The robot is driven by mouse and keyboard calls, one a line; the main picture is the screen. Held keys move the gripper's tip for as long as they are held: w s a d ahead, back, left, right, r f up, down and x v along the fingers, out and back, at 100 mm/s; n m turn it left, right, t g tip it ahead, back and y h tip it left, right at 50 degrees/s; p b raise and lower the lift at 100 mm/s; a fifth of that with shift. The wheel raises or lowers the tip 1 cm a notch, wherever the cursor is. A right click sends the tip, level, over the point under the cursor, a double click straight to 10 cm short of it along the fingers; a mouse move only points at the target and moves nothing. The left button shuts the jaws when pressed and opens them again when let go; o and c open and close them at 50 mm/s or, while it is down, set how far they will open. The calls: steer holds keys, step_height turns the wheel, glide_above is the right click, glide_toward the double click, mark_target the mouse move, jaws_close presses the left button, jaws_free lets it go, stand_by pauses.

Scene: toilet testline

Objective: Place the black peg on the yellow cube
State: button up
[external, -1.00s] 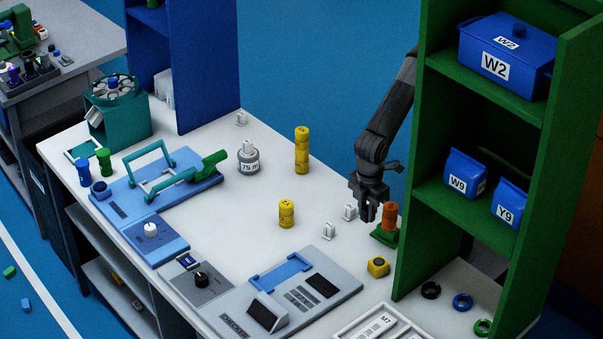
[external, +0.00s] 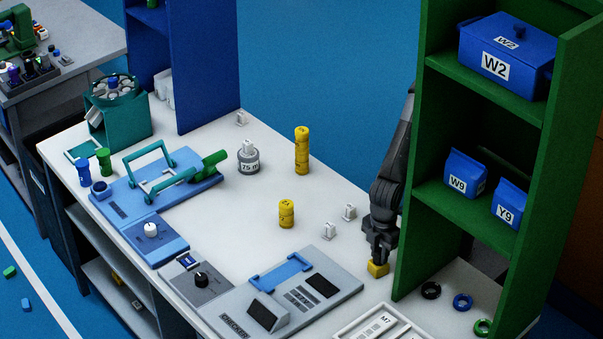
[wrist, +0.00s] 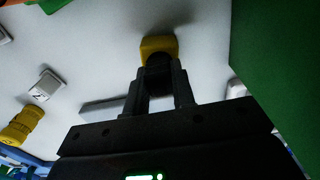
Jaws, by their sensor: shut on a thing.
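The yellow cube (external: 377,269) sits on the white table near its right edge, beside the green shelf. My gripper (external: 379,255) points down directly over it, fingertips close to its top. In the wrist view the cube (wrist: 158,46) lies just beyond my gripper (wrist: 159,84). The black peg (wrist: 158,78) shows as a dark rounded shape between the two fingers, which are shut on it. The peg overlaps the cube in this view; whether they touch I cannot tell. The fingers hide the peg in the external view.
The green shelf (external: 420,235) stands close on the right of my arm. White switch-like blocks (external: 328,231) and yellow stacked cylinders (external: 286,214) stand to the left. A grey checker panel (external: 340,290) and a white tray (external: 345,331) lie in front.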

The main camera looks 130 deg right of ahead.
mark_target(380, 248)
steer(key=shift+f, duration=0.15)
steer(key=o, duration=1)
step_height(380, 248, up, 12)
steer(key=shift+r, duration=0.2)
